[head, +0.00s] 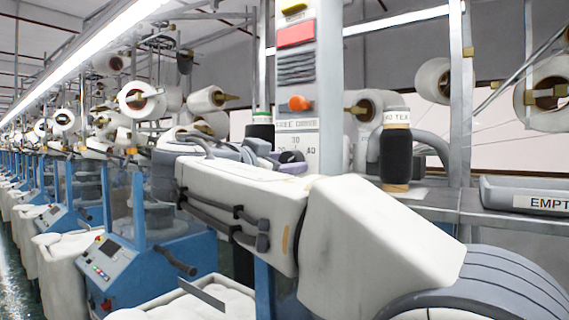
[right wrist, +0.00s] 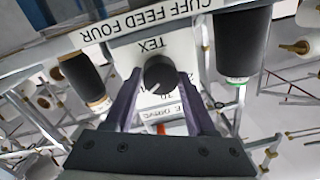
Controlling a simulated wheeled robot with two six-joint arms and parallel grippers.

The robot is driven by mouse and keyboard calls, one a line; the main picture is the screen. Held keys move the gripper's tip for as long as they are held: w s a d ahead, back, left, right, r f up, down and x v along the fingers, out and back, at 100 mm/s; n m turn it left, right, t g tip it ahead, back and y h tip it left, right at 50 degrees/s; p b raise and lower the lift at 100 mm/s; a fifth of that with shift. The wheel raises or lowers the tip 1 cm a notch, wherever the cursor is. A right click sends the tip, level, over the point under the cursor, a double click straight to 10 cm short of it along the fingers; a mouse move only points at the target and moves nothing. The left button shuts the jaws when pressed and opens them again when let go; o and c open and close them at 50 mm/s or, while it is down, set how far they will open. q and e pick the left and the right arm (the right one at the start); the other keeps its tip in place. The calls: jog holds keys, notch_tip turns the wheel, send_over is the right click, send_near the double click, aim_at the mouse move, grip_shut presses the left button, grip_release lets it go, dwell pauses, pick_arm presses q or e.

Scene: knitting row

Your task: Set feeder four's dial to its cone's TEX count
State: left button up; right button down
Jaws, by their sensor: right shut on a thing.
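The dial (right wrist: 160,73) is a round black knob on a white plate marked TEX, under an upside-down CUFF FEED FOUR sign (right wrist: 150,32) in the right wrist view. My right gripper (right wrist: 160,80) is shut on it, one purple finger on each side. A pale mark shows on the knob's lower left; the number it points at is unclear. A black cone (head: 396,155) right of the panel has a TEX label, apparently ending in 0. My left gripper is out of view.
Another dark cone with a green band (head: 260,130) stands left of the panel column. A grey tray labelled EMPTY (head: 500,198) sits at the right on the rail. Blue knitting machines (head: 130,260) line the left. My right arm covers the middle foreground.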

jog(key=n+b, duration=0.1)
jog(key=n, duration=0.3)
jog(key=shift+n, duration=0.3)
jog(key=n, duration=0.2)
jog(key=shift+n, duration=0.3)
jog(key=shift+a+r+n+g, duration=0.1)
jog(key=shift+n+g, duration=0.3)
jog(key=shift+n, duration=1.5)
jog(key=shift+c, duration=1.1)
grip_release()
